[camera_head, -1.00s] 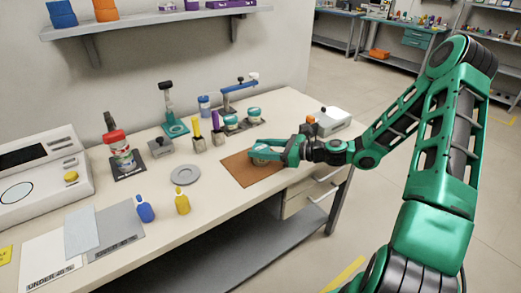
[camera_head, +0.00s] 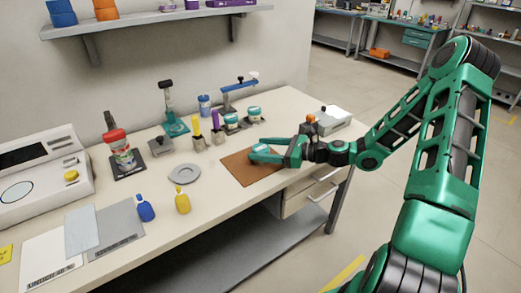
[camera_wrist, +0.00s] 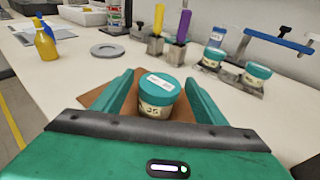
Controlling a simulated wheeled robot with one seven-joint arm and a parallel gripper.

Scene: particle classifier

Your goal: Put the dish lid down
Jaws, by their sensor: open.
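The dish (camera_wrist: 156,111) is a small pale round pot with writing on its side, standing on a brown mat (camera_head: 236,175). The teal dish lid (camera_wrist: 160,83), with a white label, sits on top of it and looks level. The lid also shows in the head view (camera_head: 259,148). My gripper (camera_wrist: 158,80) is open, with one teal finger on each side of the dish and lid. In the head view my gripper (camera_head: 268,155) reaches in low from the right. I cannot tell whether either finger touches the pot.
Two similar teal-lidded pots (camera_head: 231,122) stand behind the mat on small bases, near a blue-armed stand (camera_head: 238,86). Yellow and purple tools (camera_head: 215,120) stand in holders. A grey disc (camera_head: 185,174) and yellow bottle (camera_head: 182,201) are left. Bare table lies before the disc.

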